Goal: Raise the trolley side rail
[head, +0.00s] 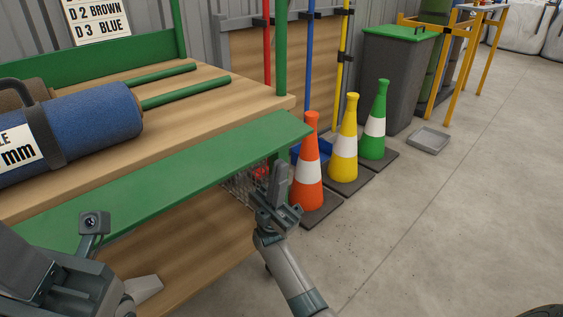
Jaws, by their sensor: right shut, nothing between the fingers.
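The trolley side rail (165,180) is a long green board along the near edge of the trolley's wooden deck (210,100). Its broad face shows, and it leans outward below deck level. Its exact tilt is hard to judge. My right gripper (279,172) is shut and empty, pointing up just in front of the rail's right end. I cannot tell whether it touches the rail. My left gripper (145,291) is partly in view at the lower left, below and in front of the rail; its jaws do not show clearly.
A blue roll (85,125) lies on the deck, with two green bars (185,92) beside it. Orange (308,180), yellow (344,145) and green (375,125) cones stand right of the trolley. A grey bin (395,80) and tray (429,140) stand beyond.

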